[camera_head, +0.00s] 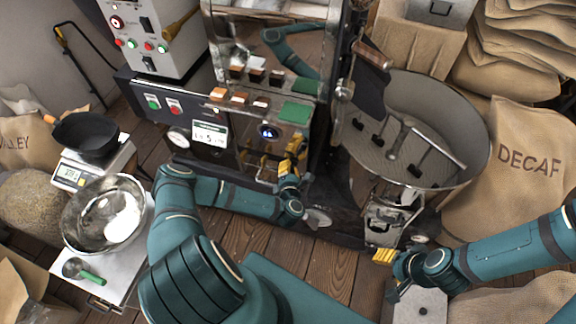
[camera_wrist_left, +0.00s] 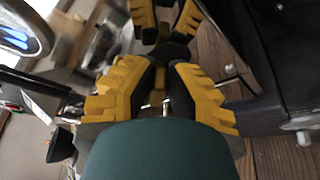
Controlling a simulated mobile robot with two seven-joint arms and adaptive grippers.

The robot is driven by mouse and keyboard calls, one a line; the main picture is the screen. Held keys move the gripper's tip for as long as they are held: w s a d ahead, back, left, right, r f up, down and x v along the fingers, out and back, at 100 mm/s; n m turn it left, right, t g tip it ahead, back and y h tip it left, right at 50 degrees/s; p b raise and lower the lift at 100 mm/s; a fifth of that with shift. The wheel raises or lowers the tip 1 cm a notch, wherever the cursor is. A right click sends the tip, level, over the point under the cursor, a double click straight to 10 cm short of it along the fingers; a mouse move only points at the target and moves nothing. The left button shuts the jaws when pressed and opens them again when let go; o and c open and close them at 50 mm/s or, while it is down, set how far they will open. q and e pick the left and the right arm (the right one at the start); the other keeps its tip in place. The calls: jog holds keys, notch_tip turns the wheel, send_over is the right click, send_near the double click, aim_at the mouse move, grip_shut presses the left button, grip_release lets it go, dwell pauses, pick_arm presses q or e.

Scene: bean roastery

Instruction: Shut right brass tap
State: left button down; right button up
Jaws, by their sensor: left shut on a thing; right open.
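My left gripper (camera_head: 292,158), with yellow finger pads, is at the lower front of the roasting machine, right of its round blue-lit dial. In the left wrist view the pads of my left gripper (camera_wrist_left: 162,72) are close together, shut on a small dark part (camera_wrist_left: 174,52) at the shiny front. The fingers hide most of that part, and I cannot tell for certain that it is the right brass tap. No brass tap shows clearly in either view. My right gripper (camera_head: 385,257) is open and empty at the lower right, below the metal chute, apart from the machine front.
The roasting machine's front panel (camera_head: 180,105) has buttons and a dial (camera_head: 269,132). A round cooling tray (camera_head: 455,135) and a metal chute (camera_head: 388,215) stand to its right. A steel bowl (camera_head: 80,215) and black pan (camera_head: 88,133) are at left. Sacks (camera_head: 530,165) fill the right side.

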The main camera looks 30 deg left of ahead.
pick_arm(q)
jog(key=m, duration=0.1)
jog(key=m+t+y, duration=0.1)
jog(key=m, duration=0.1)
jog(key=shift+w+d+f+m+y, duration=0.1)
jog(key=shift+d+f+m+y, duration=0.05)
jog(key=shift+f+m+y, duration=0.15)
jog(key=shift+f+m+t+y, duration=0.2)
jog(key=shift+m+t+y, duration=0.15)
jog(key=shift+m, duration=0.75)
jog(key=c, duration=1)
grip_release()
jog(key=shift+v, duration=6)
